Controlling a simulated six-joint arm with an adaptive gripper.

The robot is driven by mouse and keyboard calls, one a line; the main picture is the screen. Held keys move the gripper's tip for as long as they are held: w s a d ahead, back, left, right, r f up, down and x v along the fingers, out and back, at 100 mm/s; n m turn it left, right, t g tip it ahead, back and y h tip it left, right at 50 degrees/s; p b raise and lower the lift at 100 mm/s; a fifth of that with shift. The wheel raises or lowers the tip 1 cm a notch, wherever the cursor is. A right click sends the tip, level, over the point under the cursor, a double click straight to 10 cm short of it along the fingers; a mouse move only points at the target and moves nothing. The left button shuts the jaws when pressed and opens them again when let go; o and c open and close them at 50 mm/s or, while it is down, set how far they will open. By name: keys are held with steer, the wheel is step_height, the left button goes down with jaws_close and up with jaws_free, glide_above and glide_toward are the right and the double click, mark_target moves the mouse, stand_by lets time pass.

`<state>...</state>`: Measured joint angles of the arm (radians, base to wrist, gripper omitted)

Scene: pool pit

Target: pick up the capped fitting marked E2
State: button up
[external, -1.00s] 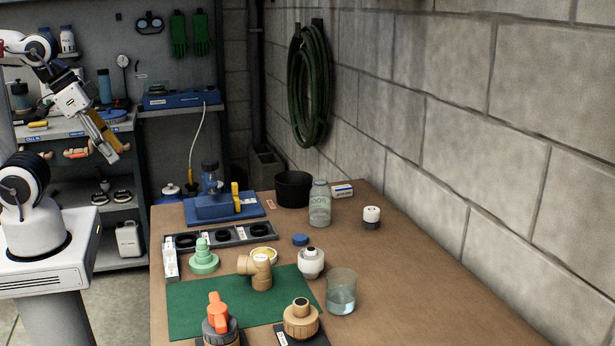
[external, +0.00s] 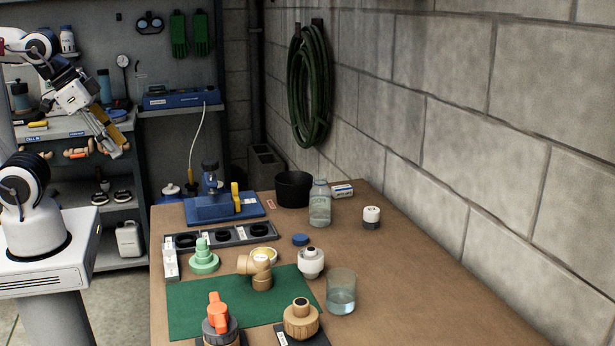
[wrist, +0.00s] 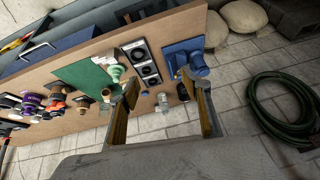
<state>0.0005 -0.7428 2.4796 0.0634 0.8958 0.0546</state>
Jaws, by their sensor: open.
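No E2 mark is readable in either view, so I cannot tell which fitting carries it. Candidates stand on the brown workbench (external: 420,290): a tan round fitting (external: 301,320) on a dark labelled plate at the front, a white fitting (external: 311,262) right of the green mat, and a small white fitting with a dark base (external: 371,217) near the wall. A tan elbow (external: 260,272) and a pale green fitting (external: 203,258) stand nearby. My gripper (external: 117,146) is open and empty, up to the left of the bench. Its two fingers also show in the wrist view (wrist: 159,86).
The green mat (external: 190,305) carries an orange-handled valve (external: 218,312). A glass beaker (external: 341,292), clear jar (external: 320,205), black bucket (external: 293,190), blue vise (external: 215,205) and black ring tray (external: 180,241) stand around it. The bench's right front is clear; a block wall bounds the right.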

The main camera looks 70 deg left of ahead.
steer(key=w+a+r+m+t+y, duration=0.1)
steer(key=w+a+r+m+y, duration=0.2)
steer(key=w+a+r+m, duration=0.4)
steer(key=w+a+r+m+t+y, duration=0.1)
steer(key=w+a+r+m+y, duration=0.25)
steer(key=w, duration=0.55)
steer(key=w+r+m+t+y, duration=0.1)
steer(key=w+r+m, duration=0.25)
steer(key=w, duration=0.65)
steer(key=m+t+h, duration=0.2)
steer(key=m+t, duration=0.3)
steer(key=m, duration=0.9)
glide_above(371, 218)
steer(key=s+a, duration=0.4)
steer(key=s, duration=0.2)
step_height(371, 218, down, 22)
steer(key=d+f+m, duration=0.1)
steer(key=d+f, duration=0.1)
steer(key=f, duration=0.1)
steer(key=d+f, duration=0.2)
steer(key=f, duration=0.2)
steer(key=d+f+m+g, duration=0.1)
steer(key=f, duration=0.2)
steer(key=shift+w+d+f+m+h, duration=0.25)
steer(key=shift+d+f+m+h, duration=0.05)
steer(key=shift+d+f+h, duration=0.1)
